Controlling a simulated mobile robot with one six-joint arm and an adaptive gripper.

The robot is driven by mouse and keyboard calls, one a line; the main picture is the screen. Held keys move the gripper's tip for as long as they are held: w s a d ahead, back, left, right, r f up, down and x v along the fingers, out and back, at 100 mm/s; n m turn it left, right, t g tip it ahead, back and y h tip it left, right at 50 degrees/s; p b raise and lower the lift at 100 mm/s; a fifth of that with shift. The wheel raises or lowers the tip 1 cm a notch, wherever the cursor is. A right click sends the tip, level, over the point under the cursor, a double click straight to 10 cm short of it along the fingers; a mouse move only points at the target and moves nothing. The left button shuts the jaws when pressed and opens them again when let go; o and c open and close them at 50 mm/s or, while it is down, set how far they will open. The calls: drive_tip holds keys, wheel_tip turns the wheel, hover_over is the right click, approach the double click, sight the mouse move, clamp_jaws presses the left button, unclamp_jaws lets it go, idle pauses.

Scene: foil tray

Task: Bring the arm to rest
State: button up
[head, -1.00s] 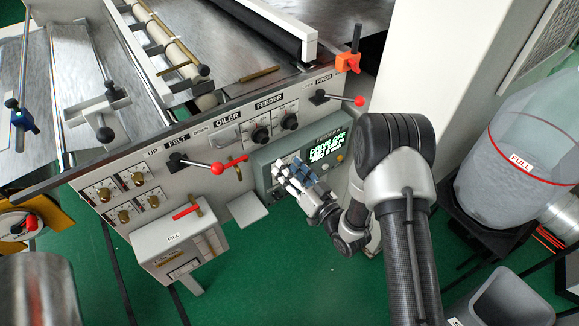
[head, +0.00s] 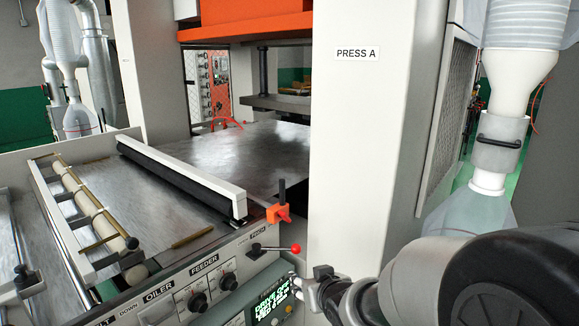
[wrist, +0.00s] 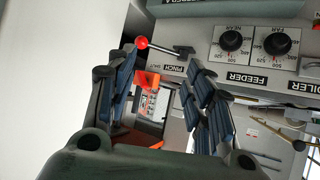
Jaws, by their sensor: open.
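My gripper shows in the wrist view (wrist: 163,95) with its two blue-padded fingers spread apart and nothing between them. Beyond and between the fingers are the red-knobbed pinch lever (wrist: 141,43) and an orange clamp (wrist: 147,80), both apart from the fingers as far as I can tell. In the head view my arm comes in from the lower right. Part of the gripper shows low in the picture, just right of the lit feeder display (head: 273,302); the fingers are mostly cut off or hidden there.
The pale press column (head: 360,150), labelled PRESS A, stands close behind my arm. The feeder panel (head: 205,285) with knobs and the pinch lever (head: 295,248) lies to the left. The orange clamp (head: 279,212) sticks up at its corner. A clear hopper (head: 465,212) stands at right.

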drive_tip(key=s+d+r+m+g+h, duration=0.1)
drive_tip(key=s+d+r+g+h, duration=0.2)
drive_tip(key=s, duration=0.5)
drive_tip(key=s+d+r+m, duration=0.1)
drive_tip(key=s+d+r, duration=0.2)
drive_tip(key=s+d, duration=0.4)
drive_tip(key=s+m+g, duration=0.1)
drive_tip(key=s+g, duration=0.2)
drive_tip(key=s, duration=1.4)
drive_tip(key=shift+a+f, duration=0.25)
drive_tip(key=shift+f, duration=0.05)
drive_tip(key=shift+c, duration=0.3)
